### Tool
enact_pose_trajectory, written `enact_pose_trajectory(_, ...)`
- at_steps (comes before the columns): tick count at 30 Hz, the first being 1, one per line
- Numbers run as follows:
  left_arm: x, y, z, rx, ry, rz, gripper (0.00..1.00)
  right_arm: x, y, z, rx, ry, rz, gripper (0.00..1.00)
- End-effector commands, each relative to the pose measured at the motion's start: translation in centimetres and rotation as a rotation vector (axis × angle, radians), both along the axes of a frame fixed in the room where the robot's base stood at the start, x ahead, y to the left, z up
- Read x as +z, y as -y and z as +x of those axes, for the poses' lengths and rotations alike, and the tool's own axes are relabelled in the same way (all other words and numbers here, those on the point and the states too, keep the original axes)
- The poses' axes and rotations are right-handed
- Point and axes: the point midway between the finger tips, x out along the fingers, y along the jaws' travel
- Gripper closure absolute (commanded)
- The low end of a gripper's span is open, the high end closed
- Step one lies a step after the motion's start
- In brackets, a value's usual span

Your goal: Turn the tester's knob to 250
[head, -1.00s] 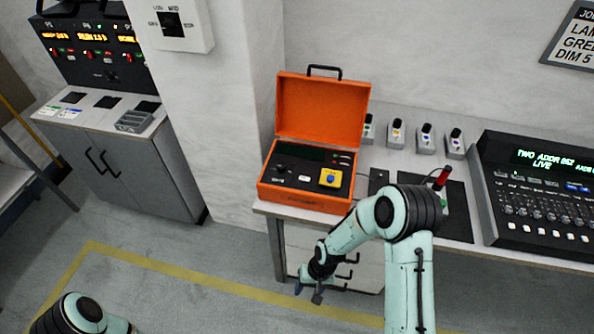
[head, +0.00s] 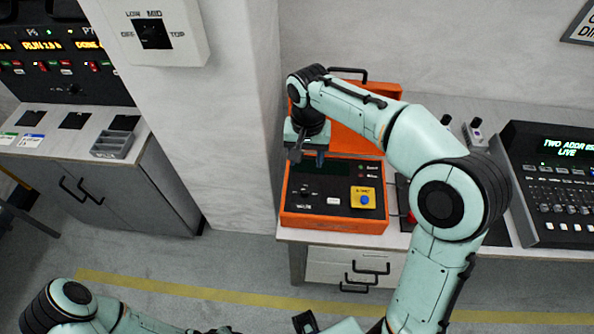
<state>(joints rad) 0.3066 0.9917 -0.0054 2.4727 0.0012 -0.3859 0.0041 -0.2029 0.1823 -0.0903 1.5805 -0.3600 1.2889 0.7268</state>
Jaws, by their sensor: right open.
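The tester is an orange case (head: 333,222) with its lid up, on the bench in the head view. Its dark panel has a black knob (head: 306,189) at the left, with tiny markings around it that I cannot read. A yellow plate with a blue button (head: 362,198) is at the panel's right. A dark display strip lies behind them, with no readable figure. My right gripper (head: 308,157) points down above the panel's left part, a little above the knob and apart from it. It is open and empty. My right arm hides much of the lid. My left gripper is not identifiable.
A mixing console (head: 565,195) stands at the bench's right. A small grey device (head: 476,132) stands behind my right arm. A wall box with a dial (head: 152,34) hangs at upper left. A grey cabinet (head: 110,185) stands left. Drawers (head: 345,268) are under the bench.

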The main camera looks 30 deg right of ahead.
Motion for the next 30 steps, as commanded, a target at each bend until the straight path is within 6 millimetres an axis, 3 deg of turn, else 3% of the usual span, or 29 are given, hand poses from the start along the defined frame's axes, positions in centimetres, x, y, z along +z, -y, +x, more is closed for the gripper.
enact_pose_trajectory(5,-0.5,0.0,-0.4,0.0,-0.005,0.001,0.57,-2.2,0.0,-0.1,0.001,-0.005,0.0,0.45)
enact_pose_trajectory(18,-1.7,0.0,-1.0,0.001,-0.013,0.0,0.57,-11.0,0.0,-0.1,0.001,-0.006,-0.001,0.45)
enact_pose_trajectory(24,-1.8,0.0,-1.1,0.001,-0.013,0.0,0.57,-13.0,0.0,-0.1,0.002,-0.002,0.0,0.45)
enact_pose_trajectory(30,-1.8,0.0,-1.1,0.001,-0.013,0.0,0.57,-13.4,0.0,-0.1,0.001,-0.002,0.0,0.45)
